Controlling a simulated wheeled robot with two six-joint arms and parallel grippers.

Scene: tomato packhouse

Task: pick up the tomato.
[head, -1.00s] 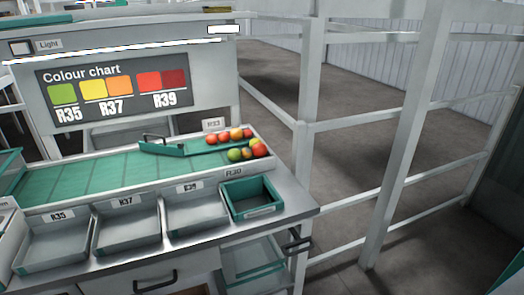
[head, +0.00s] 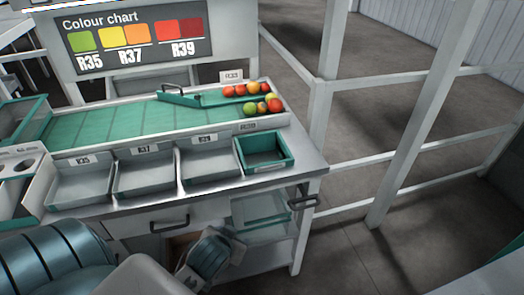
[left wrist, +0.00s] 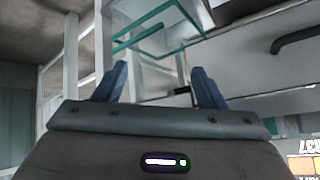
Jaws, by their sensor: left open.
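Several tomatoes lie at the right end of the green sorting belt (head: 110,125) in the head view. A back row has red and orange ones (head: 240,90) along the far rim. In front of a green divider are a green tomato (head: 250,109), a small orange one (head: 262,107) and a red one (head: 275,105). My left gripper (left wrist: 158,84) is open and empty in the left wrist view, its blue fingers apart, near the bench front and away from the tomatoes. My right gripper is not in view.
Grey trays labelled R35 (head: 82,188), R37 (head: 146,178) and R39 (head: 209,168) line the bench front, beside a green-rimmed crate (head: 290,160). Drawer handles (head: 170,222) stick out below. A clear bin (head: 262,208) stands under the bench. White rails (head: 400,130) are on the right.

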